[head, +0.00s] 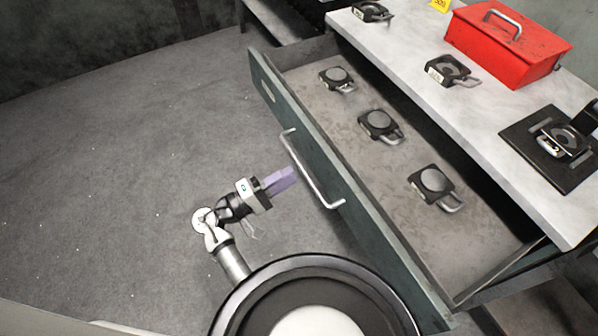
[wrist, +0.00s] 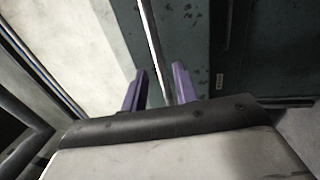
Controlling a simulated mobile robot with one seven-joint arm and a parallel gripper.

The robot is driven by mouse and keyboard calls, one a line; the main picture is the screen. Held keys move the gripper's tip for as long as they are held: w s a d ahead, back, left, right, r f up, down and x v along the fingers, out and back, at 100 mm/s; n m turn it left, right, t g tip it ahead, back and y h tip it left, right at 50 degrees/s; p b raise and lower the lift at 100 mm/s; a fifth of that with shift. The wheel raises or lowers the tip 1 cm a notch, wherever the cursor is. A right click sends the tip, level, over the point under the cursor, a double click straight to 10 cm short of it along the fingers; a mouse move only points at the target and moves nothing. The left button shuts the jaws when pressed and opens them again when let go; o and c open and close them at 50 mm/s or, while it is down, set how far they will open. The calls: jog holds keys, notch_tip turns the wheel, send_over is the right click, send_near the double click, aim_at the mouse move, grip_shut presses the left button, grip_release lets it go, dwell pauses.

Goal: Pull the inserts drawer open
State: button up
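The inserts drawer (head: 275,93) stands pulled far out from under the worktop, with its dark green front facing left. Its silver bar handle (head: 313,177) is on that front. I cannot tell whether the tips reach around the bar.
The pale worktop (head: 425,62) above the drawer carries a red toolbox (head: 507,45), a yellow tag (head: 440,5) and more dark inserts (head: 450,70). The grey floor (head: 130,150) left of the drawer is clear.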

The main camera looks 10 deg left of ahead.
jog(key=b+v, duration=0.1)
jog(key=v, duration=0.7)
jog(key=shift+s+a+b, duration=0.2)
jog(key=shift+a+b, duration=0.1)
jog(key=shift+b, duration=0.1)
jog(key=shift+f, duration=0.1)
